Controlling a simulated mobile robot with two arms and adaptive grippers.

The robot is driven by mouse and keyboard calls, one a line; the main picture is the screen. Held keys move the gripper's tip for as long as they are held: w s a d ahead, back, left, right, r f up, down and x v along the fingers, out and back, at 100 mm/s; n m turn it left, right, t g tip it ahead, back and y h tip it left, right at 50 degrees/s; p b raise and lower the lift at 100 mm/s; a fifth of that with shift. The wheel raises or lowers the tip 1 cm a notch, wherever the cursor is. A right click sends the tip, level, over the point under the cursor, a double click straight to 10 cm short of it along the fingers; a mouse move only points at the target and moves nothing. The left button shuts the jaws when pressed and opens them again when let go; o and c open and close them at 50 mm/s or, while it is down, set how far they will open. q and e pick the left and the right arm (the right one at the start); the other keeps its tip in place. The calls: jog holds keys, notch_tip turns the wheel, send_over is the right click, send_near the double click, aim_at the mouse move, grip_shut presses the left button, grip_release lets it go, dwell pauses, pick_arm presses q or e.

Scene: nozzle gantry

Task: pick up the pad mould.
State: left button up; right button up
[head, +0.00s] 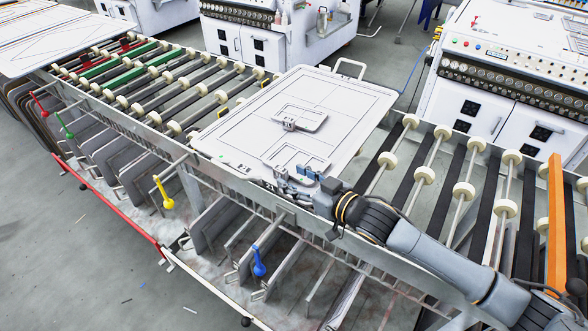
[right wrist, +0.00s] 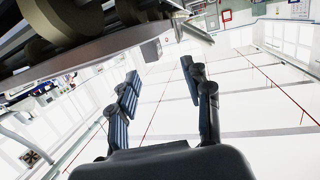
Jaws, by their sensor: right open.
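A large white board (head: 240,140) with a dark outline lies on the conveyor, with a handle loop at its far edge. On it are two small flat pale pieces with dark outlines. The farther piece (head: 312,117) has a small grey block at its near left edge. The nearer piece (head: 285,153) lies close to the board's front edge. I cannot tell for sure which is the pad mould. My right gripper (head: 297,176) is at the board's front edge, beside the nearer piece and partly covering it. In the right wrist view its fingers (right wrist: 162,95) are apart with nothing between them.
Roller conveyors (head: 160,85) with white wheels run left and right of the board. A metal rail (head: 235,165) runs along the front, below my right gripper. An orange bar (head: 556,225) stands at the right. White control cabinets (head: 500,80) stand behind.

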aim_at(285, 173)
jog(key=shift+w+a+f, duration=0.35)
jog(key=shift+w+a, duration=0.1)
jog(key=shift+w, duration=0.15)
jog(key=shift+w+a, duration=0.15)
jog(key=shift+w, duration=0.15)
jog(key=b+x, duration=0.2)
jog(key=b, duration=0.1)
jog(key=shift+f, duration=0.2)
jog(key=shift+b+x, duration=0.8)
jog(key=shift+x, duration=0.3)
jog(key=shift+w+a+f, duration=0.1)
jog(key=shift+w+f, duration=0.05)
jog(key=shift+w, duration=0.25)
jog(key=shift+w+a, duration=0.1)
jog(key=shift+c, duration=0.9)
pick_arm(q)
jog(key=f, duration=0.3)
jog(key=w+f, duration=0.1)
jog(key=f, duration=0.1)
jog(key=shift+f, duration=0.25)
pick_arm(e)
jog(key=shift+r, duration=0.25)
grip_shut()
